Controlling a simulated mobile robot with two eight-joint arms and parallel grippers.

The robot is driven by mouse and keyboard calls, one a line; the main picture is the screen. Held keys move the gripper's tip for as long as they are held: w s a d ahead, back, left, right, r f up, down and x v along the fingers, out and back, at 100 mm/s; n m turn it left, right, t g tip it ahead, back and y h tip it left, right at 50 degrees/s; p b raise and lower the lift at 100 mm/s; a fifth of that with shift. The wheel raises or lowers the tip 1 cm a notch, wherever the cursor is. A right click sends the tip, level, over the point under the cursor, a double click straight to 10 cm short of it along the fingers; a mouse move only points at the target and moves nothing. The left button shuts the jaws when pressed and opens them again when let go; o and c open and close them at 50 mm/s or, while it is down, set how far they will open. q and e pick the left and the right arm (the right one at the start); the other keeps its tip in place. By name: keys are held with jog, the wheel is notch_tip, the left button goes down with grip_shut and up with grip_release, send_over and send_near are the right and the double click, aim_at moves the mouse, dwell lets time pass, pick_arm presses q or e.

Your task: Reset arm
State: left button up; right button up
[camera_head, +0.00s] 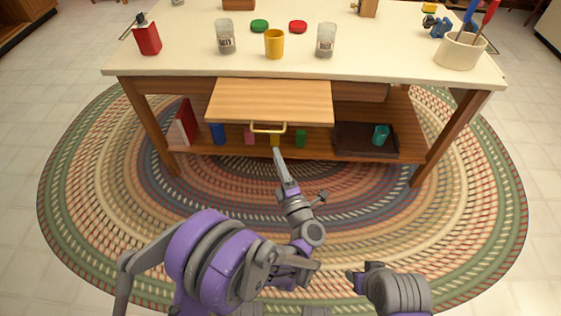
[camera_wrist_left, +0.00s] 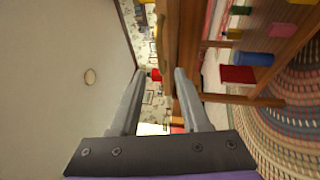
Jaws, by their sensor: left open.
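My left gripper (camera_head: 278,155) is at the end of the left arm, in front of the kitchen island, a little below the metal handle (camera_head: 268,131) of a wooden board or drawer (camera_head: 270,100) that sticks out under the countertop. In the left wrist view its two grey fingers (camera_wrist_left: 160,72) are apart with nothing between them. I cannot tell the exact gap between fingers and handle. A purple and grey part of my right arm (camera_head: 397,290) shows at the bottom right of the head view; its gripper does not show.
The island's countertop (camera_head: 380,65) carries a red bottle (camera_head: 147,38), a yellow cup (camera_head: 274,44), glass jars (camera_head: 225,38) and a utensil crock (camera_head: 460,50). Its lower shelf holds small coloured items and a dark tray (camera_head: 350,148). The braided rug (camera_head: 110,190) is clear around my arms.

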pick_arm(q)
jog(key=shift+s+d, duration=0.15)
jog(key=shift+s, duration=0.2)
pick_arm(e)
jog(key=shift+s+d, duration=0.25)
jog(key=shift+s, duration=0.2)
pick_arm(q)
jog(key=shift+f, duration=0.1)
pick_arm(e)
jog(key=shift+w, duration=0.1)
